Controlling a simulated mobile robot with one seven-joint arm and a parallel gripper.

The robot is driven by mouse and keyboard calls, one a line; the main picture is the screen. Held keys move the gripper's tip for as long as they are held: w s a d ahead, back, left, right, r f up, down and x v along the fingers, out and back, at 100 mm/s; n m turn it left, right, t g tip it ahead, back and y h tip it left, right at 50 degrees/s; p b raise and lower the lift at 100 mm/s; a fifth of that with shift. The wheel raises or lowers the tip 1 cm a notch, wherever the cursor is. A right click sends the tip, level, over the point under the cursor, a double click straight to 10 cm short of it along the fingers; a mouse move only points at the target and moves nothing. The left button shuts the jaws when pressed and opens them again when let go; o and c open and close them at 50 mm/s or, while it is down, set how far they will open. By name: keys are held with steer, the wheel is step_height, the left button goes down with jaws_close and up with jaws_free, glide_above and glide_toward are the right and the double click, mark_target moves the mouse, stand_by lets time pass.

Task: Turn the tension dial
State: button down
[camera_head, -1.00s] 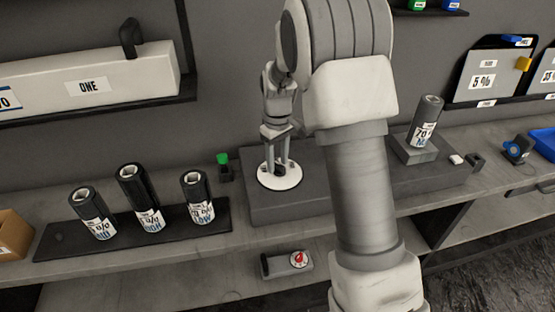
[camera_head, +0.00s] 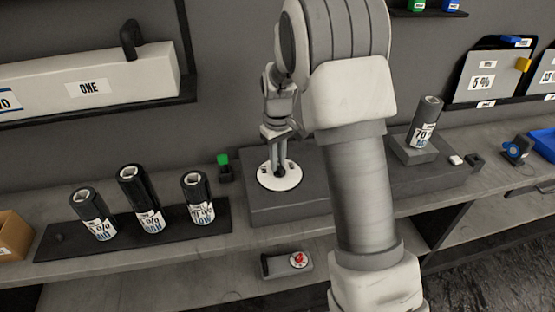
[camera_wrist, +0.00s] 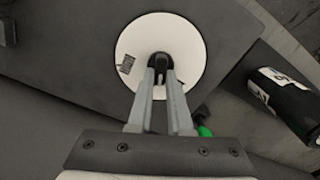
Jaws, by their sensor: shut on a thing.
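The tension dial is a white disc (camera_head: 292,180) with a dark knob in its middle, set on top of a grey block. In the wrist view the disc (camera_wrist: 190,45) fills the top centre, with a small dark mark on its left part. My gripper (camera_head: 279,166) points down over the disc's middle. Its two fingers (camera_wrist: 161,74) are close together and shut on the dark knob (camera_wrist: 160,60), which is partly hidden between them.
Several dark film rolls stand left on a black rack (camera_head: 55,238). A small green-topped item (camera_head: 223,160) is just left of the block (camera_head: 262,210). Another roll (camera_head: 426,118) stands to the right. A small device with a red-marked face (camera_head: 298,259) lies below in front.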

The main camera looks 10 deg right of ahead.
mark_target(279, 163)
steer(key=shift+d+m+p, duration=0.15)
steer(key=shift+m+p, duration=0.25)
steer(key=shift+m, duration=1.8)
steer(key=c, duration=0.8)
jaws_free()
steer(key=shift+c, duration=0.2)
steer(key=shift+r, duration=0.1)
step_height(279, 163, up, 17)
steer(key=p, duration=0.1)
steer(key=shift+r, duration=0.15)
